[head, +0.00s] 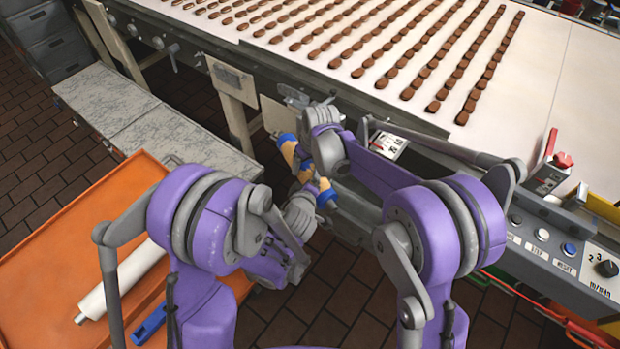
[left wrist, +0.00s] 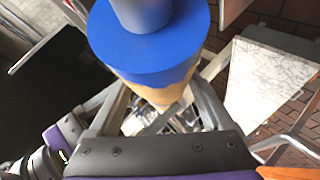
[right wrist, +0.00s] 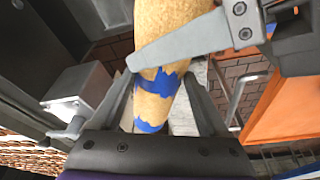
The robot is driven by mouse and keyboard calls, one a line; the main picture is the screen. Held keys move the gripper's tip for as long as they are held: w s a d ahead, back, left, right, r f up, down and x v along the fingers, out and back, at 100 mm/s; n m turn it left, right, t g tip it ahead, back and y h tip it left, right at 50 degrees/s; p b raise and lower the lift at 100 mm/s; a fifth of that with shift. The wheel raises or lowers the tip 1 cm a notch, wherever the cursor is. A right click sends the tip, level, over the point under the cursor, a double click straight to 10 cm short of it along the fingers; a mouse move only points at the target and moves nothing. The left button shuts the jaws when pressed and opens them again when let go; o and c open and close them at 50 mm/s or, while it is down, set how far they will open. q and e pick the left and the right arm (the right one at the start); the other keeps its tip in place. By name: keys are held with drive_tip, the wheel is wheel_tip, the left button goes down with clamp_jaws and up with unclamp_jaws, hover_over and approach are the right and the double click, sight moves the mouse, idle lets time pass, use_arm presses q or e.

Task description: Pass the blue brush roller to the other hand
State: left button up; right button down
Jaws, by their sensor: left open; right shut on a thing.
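The blue brush roller (head: 291,153) has tan bristles and blue ends, and is held tilted in the air between my two arms. My right gripper (head: 308,155) is shut on it; in the right wrist view its tan, blue-banded body (right wrist: 157,90) lies between the fingers (right wrist: 163,95). My left gripper (head: 308,192) is open at the roller's lower part. In the left wrist view the blue end face (left wrist: 150,50) and grey shaft (left wrist: 142,12) fill the top middle, above and between the left fingers (left wrist: 160,95). A left finger crosses the roller in the right wrist view; contact is unclear.
A conveyor (head: 535,70) with rows of brown pieces runs along the back. An orange surface (head: 55,275) at left bears a white rolling pin (head: 125,280) and a blue item (head: 149,325). A control panel (head: 560,240) stands at right. Brick floor lies below.

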use_arm(q)
clamp_jaws()
drive_tip(key=shift+r, duration=0.1)
use_arm(e)
unclamp_jaws()
drive_tip(key=shift+r, duration=0.1)
